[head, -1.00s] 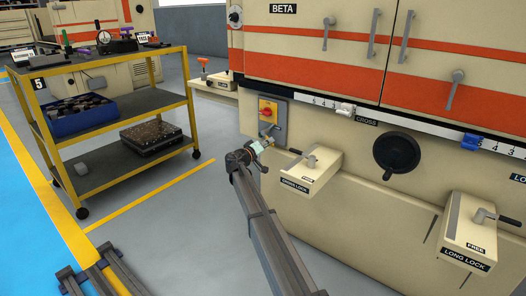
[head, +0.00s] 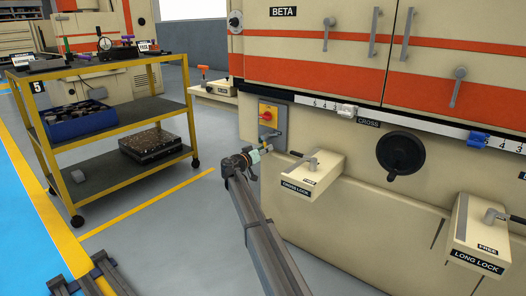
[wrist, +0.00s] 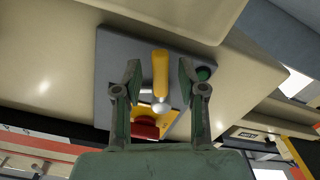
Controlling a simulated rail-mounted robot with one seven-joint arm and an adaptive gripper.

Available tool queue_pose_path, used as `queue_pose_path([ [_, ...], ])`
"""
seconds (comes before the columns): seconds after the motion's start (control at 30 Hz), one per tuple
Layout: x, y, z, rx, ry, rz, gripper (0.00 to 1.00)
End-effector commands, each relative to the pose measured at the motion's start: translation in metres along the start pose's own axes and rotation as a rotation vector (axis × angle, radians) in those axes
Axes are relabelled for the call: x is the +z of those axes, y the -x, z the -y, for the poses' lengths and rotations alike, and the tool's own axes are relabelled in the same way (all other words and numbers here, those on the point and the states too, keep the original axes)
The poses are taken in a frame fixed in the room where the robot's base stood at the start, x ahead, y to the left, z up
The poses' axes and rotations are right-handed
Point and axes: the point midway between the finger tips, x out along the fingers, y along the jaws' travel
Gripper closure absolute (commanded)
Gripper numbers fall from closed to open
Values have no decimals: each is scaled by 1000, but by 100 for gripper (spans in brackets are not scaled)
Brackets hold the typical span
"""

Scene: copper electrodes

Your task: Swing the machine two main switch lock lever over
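The switch panel (head: 280,126) is a grey plate on the front of the cream machine labelled BETA. It carries a yellow plate with a red knob (head: 265,116), also seen in the wrist view (wrist: 146,127). In the wrist view a yellow lever (wrist: 160,72) with a pale ball end stands out from the panel. My gripper (head: 264,149) is at the panel's lower edge in the head view. In the wrist view my gripper (wrist: 159,72) is open, one finger on each side of the lever, with gaps showing. The lever is too small to make out in the head view.
The cross lock box (head: 313,178) juts out just right of my gripper. A black handwheel (head: 401,154) and the long lock box (head: 478,240) are further right. A yellow-framed cart (head: 118,113) stands left. Open floor lies between cart and machine.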

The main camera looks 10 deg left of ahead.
Motion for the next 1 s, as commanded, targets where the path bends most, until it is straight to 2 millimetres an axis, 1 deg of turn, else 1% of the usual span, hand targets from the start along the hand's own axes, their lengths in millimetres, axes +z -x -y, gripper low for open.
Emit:
queue_pose_path([
  [0.17, 0, 2, 0, 0, 2, 0, 59],
  [0.27, 1, 7, -1, 0, 2, 0, 59],
  [0.8, 1, 54, -1, 0, 3, 0, 59],
  [1.0, 0, 60, 0, 0, 3, 0, 59],
])
